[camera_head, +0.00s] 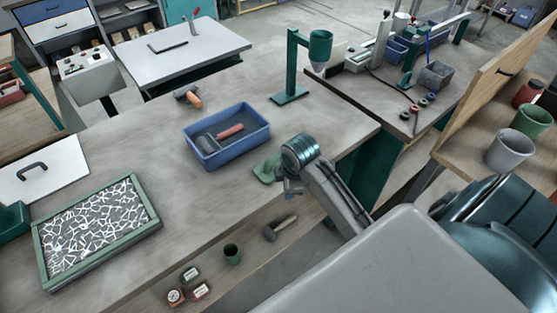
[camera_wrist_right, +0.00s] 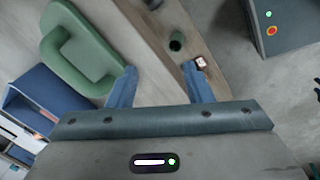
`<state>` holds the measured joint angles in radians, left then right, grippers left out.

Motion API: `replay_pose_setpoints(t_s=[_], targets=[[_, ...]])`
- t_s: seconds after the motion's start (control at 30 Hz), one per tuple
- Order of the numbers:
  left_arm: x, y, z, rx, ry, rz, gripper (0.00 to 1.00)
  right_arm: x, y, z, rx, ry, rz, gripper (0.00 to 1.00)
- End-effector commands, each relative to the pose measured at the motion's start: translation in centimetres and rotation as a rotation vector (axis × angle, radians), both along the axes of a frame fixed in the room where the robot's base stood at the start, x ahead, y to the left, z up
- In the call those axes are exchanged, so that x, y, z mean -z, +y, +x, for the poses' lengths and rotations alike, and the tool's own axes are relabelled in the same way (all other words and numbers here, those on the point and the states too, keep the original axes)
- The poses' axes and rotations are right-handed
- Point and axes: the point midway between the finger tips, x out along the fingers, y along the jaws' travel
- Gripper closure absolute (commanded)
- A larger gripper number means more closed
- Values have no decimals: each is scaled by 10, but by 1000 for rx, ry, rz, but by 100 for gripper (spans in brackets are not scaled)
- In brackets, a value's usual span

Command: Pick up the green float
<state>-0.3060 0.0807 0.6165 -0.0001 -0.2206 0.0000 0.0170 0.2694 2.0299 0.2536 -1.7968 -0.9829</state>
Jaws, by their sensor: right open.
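The green float (camera_head: 265,171) lies on the long grey bench near its front edge, just right of the blue tray. In the head view my right gripper partly hides it. In the right wrist view the float (camera_wrist_right: 88,62) is large at upper left, with its handle facing up. My right gripper (camera_head: 290,188) is beside the float, to its right in the head view. In the right wrist view the two blue fingers of the gripper (camera_wrist_right: 160,82) are apart with nothing between them. The left finger overlaps the float's edge in the picture; contact cannot be told. My left gripper is not in view.
The blue tray (camera_head: 262,133) holds a roller with a red handle (camera_head: 230,131). A green stand (camera_head: 290,94) rises behind. A green-framed fibre panel (camera_head: 152,230) lies at left. A lower shelf carries a hammer (camera_head: 280,229) and a green cup (camera_head: 232,255).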

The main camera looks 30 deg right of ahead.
Motion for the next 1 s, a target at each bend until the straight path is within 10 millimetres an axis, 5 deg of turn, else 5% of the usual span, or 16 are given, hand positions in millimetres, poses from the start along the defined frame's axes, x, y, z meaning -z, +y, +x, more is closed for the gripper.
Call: replay_pose_setpoints(t_s=[0.3, 0.5, 1.0], targets=[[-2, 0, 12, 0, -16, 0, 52, -55, -26, 66, -353, 25, -66, 54], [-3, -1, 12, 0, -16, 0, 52, -79, -39, 92, -514, 39, -86, 54], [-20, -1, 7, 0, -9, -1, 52, -28, -39, 107, -542, 41, -87, 54]])
